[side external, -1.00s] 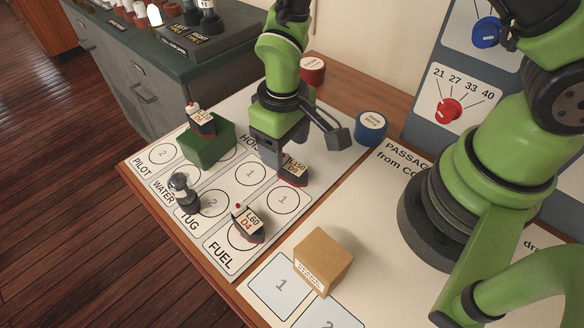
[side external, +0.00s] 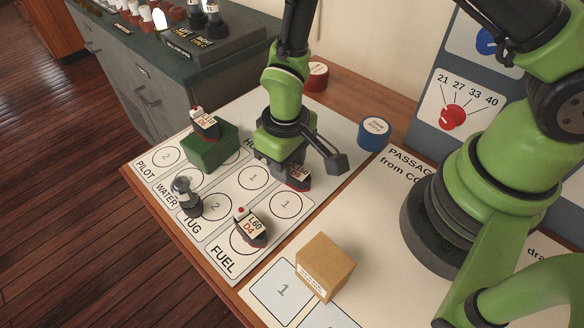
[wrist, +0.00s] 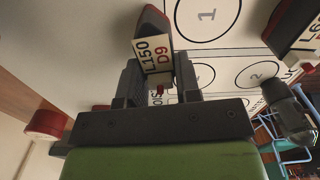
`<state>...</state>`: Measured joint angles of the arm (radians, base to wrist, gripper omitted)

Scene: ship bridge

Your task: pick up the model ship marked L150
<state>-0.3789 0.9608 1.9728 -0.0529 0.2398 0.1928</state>
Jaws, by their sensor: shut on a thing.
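The model ship marked L150 (side external: 300,174), with D9 in red below, stands on the white chart board at the back right of its circles. It has a dark hull with red low down. In the wrist view the L150 ship (wrist: 153,52) sits between the two dark fingers. My gripper (side external: 281,172) points down at the ship and is shut on it; it also shows in the wrist view (wrist: 158,82). The fingers hide part of the hull in the side view. I cannot see a gap under the ship.
A ship marked L60 D4 (side external: 250,228) stands in front on a circle. A dark grey round-topped piece (side external: 187,197) is at left. A cardboard box (side external: 325,266) and a blue round tub (side external: 374,133) stand to the right.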

